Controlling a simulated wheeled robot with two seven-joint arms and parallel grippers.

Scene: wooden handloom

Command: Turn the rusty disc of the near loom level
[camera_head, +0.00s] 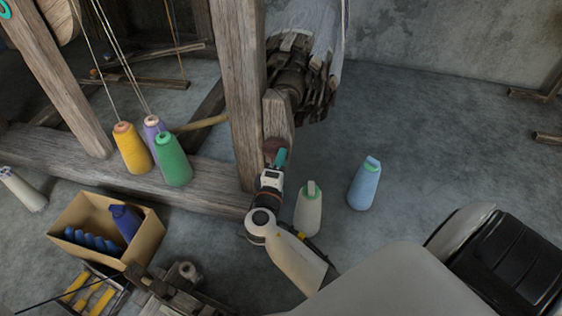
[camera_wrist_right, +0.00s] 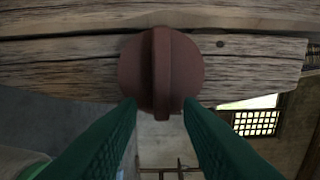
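The rusty disc (camera_wrist_right: 133,72) is a round red-brown knob with a raised ridge across its middle. It sits on the face of a weathered wooden beam (camera_wrist_right: 60,72) of the near loom. In the right wrist view its ridge runs up and down. In the head view the disc (camera_head: 270,146) shows low on the loom's post, partly hidden by my right gripper (camera_head: 279,158). In the wrist view the green fingers of my right gripper (camera_wrist_right: 158,106) are apart, with the ridge's lower end in the gap between them. I cannot tell whether they touch it. My left gripper is not in view.
Yellow (camera_head: 134,149), purple and green (camera_head: 173,162) thread cones stand on the loom's lower beam. A cardboard box (camera_head: 146,240) lies left. The floor at right is mostly clear.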

